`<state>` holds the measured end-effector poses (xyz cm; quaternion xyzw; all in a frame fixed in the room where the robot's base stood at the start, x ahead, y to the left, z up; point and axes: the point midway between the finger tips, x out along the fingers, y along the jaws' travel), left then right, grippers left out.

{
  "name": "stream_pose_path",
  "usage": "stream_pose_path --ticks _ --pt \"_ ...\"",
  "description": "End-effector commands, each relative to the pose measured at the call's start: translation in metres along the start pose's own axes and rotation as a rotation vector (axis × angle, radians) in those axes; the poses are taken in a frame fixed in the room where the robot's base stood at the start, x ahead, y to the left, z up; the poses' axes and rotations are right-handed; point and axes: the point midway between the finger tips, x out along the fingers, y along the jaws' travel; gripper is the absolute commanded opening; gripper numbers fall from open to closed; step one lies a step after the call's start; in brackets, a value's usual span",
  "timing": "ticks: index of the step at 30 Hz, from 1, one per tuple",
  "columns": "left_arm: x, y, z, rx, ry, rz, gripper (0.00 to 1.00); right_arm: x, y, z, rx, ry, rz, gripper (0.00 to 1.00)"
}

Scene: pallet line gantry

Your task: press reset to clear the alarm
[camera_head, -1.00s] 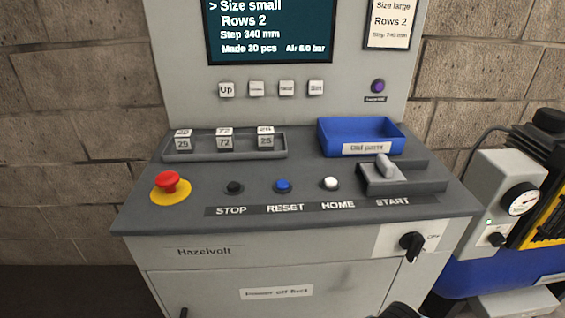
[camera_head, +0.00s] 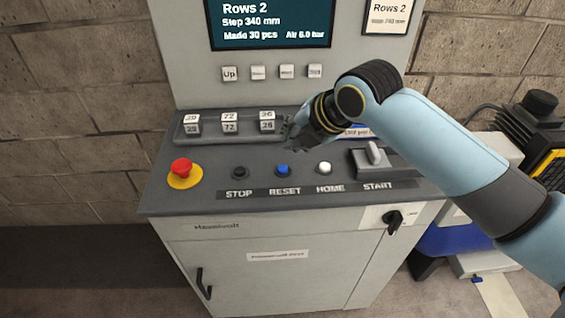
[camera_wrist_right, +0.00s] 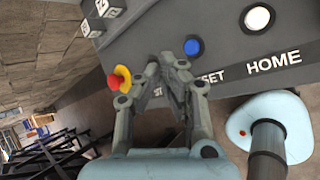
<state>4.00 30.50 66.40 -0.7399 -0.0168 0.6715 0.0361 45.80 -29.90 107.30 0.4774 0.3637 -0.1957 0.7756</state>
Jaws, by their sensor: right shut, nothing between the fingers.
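The blue RESET button (camera_head: 283,170) sits on the sloping grey console, between the black STOP button (camera_head: 240,173) and the white HOME button (camera_head: 324,168). My right gripper (camera_head: 292,147) is shut and empty, above the console just behind the RESET button and apart from it. In the right wrist view the shut fingers (camera_wrist_right: 172,62) show to the left of the blue button (camera_wrist_right: 193,47). The console screen (camera_head: 270,24) reads Rows 2, Step 340 mm, Made 30 pcs, Air 6.0 bar; its top is cut off. My left gripper is not in view.
A red emergency stop (camera_head: 181,167) on a yellow base stands at the left. A tray of number blocks (camera_head: 230,124) lies behind the buttons. The START lever (camera_head: 374,153) is at the right. My right arm hides most of the blue parts tray.

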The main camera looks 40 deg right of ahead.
Motion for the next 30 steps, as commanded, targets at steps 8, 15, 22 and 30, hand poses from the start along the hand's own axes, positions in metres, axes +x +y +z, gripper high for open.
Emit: stream_pose_path --ticks 8,15,22,30 --pt "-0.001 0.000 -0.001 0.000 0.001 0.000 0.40 0.015 0.026 0.029 -0.340 -0.040 0.066 0.00" --pt "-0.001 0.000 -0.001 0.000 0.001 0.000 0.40 0.016 0.027 0.029 -0.355 -0.041 0.068 0.00" --pt "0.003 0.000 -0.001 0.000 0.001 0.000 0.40 0.019 0.024 0.028 -0.354 -0.041 0.067 0.00" --pt "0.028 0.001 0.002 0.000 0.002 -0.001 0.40 0.038 0.008 0.020 -0.353 -0.040 0.066 0.00"
